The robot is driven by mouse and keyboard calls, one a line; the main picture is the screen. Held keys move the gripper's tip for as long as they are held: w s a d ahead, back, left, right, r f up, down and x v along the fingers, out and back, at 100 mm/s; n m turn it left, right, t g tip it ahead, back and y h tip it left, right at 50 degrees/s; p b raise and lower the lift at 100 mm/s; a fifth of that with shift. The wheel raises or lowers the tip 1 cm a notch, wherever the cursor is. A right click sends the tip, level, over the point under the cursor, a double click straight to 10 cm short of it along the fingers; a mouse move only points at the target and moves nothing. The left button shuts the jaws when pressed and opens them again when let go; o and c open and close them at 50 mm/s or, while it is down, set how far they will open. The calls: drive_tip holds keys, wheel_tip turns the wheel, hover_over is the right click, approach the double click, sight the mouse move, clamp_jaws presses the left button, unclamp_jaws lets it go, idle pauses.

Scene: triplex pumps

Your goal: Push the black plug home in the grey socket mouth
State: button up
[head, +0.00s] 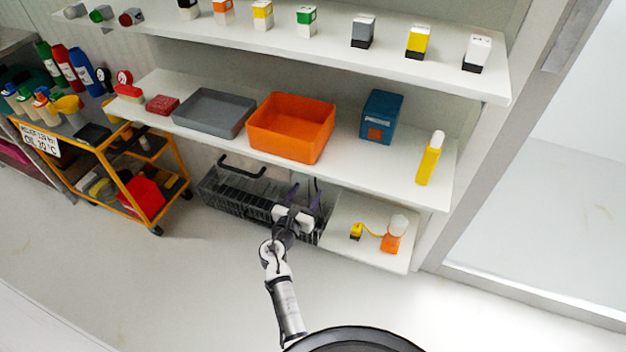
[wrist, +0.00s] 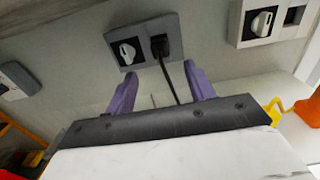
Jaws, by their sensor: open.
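In the wrist view the black plug (wrist: 159,46) is at the right half of a grey socket plate (wrist: 113,34) on the wall. Its black cord hangs down between my fingers. The socket mouth is hidden behind the plug, and I cannot tell how deep the plug sits. My gripper (wrist: 159,69) is open, with its two purple fingers apart below the plate, left and right of the cord, and nothing held. In the head view my gripper (head: 305,188) is low at the shelf unit, in front of the black wire rack; plug and socket cannot be made out there.
A white knob (wrist: 127,53) on a black square is left of the plug. Another white switch box (wrist: 262,22) is at upper right. A black wire rack (head: 228,192) is beside my gripper. An orange bottle (head: 392,238) and yellow piece (head: 356,232) stand on the low shelf at right.

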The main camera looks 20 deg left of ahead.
drive_tip(key=s, duration=0.5)
drive_tip(key=shift+a, duration=0.1)
idle(0.4)
